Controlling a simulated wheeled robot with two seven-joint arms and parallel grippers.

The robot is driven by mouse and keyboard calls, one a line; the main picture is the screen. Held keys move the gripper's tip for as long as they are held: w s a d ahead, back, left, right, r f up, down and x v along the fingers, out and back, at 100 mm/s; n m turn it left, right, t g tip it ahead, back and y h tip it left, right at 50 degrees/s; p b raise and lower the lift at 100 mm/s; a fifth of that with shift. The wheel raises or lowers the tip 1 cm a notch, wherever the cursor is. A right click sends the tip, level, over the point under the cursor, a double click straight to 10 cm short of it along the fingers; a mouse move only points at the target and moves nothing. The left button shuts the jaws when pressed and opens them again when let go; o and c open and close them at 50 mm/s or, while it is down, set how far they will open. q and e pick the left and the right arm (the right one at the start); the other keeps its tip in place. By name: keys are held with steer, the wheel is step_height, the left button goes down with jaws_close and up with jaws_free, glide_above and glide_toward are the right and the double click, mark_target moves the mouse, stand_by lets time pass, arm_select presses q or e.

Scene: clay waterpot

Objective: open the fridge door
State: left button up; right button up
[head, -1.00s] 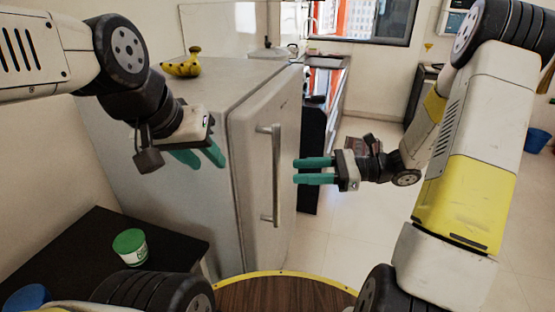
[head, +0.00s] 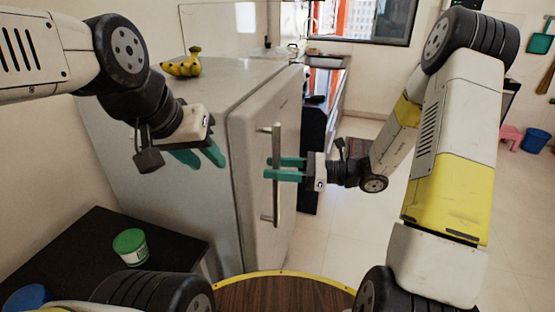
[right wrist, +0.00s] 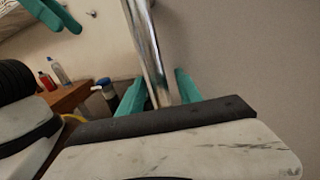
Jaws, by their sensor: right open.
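The grey fridge (head: 170,115) stands in the middle of the head view with its door (head: 256,110) shut. A vertical metal bar handle (head: 277,195) runs along the door. My right gripper (head: 270,168) is open at the middle of the handle, coming from the right. In the right wrist view the handle (right wrist: 150,50) passes down between the two teal fingers (right wrist: 155,92). I cannot tell whether they touch it. My left gripper (head: 202,158) hangs in front of the fridge's left side, with its teal fingers apart and nothing between them.
Bananas (head: 183,65) lie on top of the fridge. A black table (head: 110,240) at the lower left bears a tub with a green lid (head: 130,245). A dark counter (head: 318,125) stands beyond the fridge.

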steer(key=shift+c, duration=0.2)
jaws_close()
stand_by(1.1)
